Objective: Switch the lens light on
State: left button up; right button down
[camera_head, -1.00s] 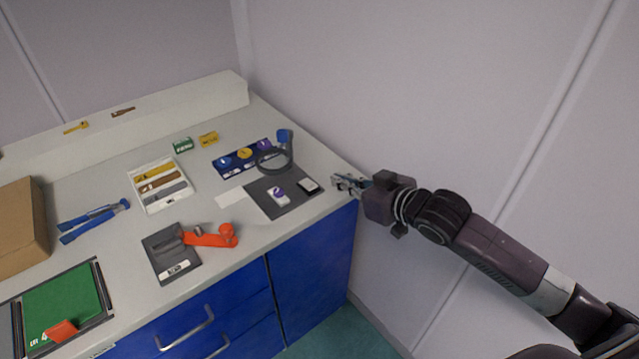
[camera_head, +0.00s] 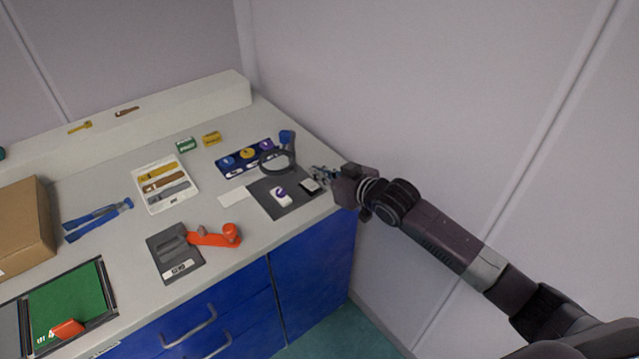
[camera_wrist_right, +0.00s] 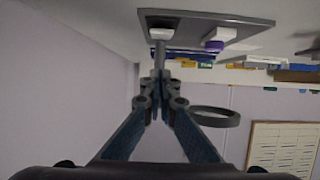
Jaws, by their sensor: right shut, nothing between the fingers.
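The ring-shaped magnifier lens (camera_head: 266,163) with a blue part (camera_head: 287,137) at its top stands at the back edge of a dark mat (camera_head: 262,205) on the right end of the bench. A small white block with a dark top (camera_head: 311,186) lies at the mat's right edge; I cannot tell for sure that it is the light switch. My right gripper (camera_head: 320,173) is shut and empty, just right of the lens and close to this block. In the right wrist view the shut fingers (camera_wrist_right: 160,80) point toward the mat, with the lens ring (camera_wrist_right: 216,118) beside them. My left gripper is out of view.
A white piece with a purple mark (camera_head: 281,196) lies on the mat. A blue holder with round pieces (camera_head: 243,156) is behind it. An orange tool (camera_head: 215,236) and a white tray (camera_head: 164,187) lie left. The wall is close on the right.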

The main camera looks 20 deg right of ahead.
aim_at(313, 187)
jog(key=f, duration=0.4)
jog(key=shift+s+d+p, duration=0.1)
jog(key=shift+s+p, duration=0.2)
jog(key=shift+s+f+t+b, duration=0.1)
jog(key=shift+f+t+b, duration=0.2)
jog(key=shift+f+b, duration=0.6)
jog(key=shift+r, duration=0.45)
jog(key=shift+r+p, duration=0.8)
jog(key=shift+p, duration=0.1)
